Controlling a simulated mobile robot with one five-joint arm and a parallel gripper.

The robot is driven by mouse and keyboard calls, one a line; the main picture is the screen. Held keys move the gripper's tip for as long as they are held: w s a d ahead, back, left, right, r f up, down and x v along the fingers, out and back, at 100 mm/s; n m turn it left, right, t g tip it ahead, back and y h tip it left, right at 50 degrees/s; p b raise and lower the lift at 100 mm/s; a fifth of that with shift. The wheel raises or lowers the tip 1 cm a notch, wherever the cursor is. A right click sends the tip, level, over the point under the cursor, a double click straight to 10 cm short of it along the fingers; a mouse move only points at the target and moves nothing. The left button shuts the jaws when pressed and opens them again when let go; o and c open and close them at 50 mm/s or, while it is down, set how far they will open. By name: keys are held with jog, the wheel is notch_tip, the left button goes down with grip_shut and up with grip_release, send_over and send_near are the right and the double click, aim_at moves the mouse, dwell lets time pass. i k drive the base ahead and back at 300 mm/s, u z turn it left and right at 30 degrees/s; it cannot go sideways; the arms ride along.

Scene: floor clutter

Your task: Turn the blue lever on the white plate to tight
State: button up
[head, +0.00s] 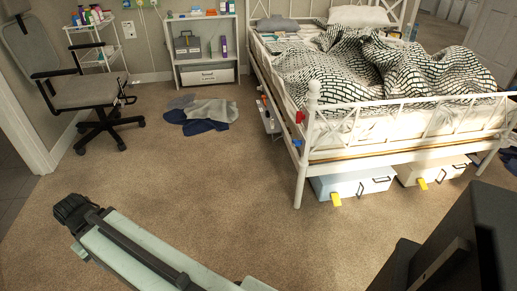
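I cannot make out a white plate with a blue lever for certain. A small blue piece (296,143) shows at the white bed's near left corner post, too small to tell whether it is a lever or how it is turned. A small red piece (299,117) sits above it on the same post. My arm reaches in from the bottom edge at lower left. Its dark end with my gripper (70,208) is above bare carpet, well apart from the bed. The fingers cannot be made out.
The bed frame (312,110) stands at right, with storage boxes (352,183) under it. An office chair (84,93) is at left, clothes (205,113) lie on the floor, and a shelf (205,48) stands behind. The carpet (200,175) between is clear. A dark object fills the lower right.

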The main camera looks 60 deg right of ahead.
aim_at(296, 143)
jog(key=u, duration=1.3)
jog(key=k, duration=1.05)
jog(key=z, duration=0.85)
jog(key=i, duration=1)
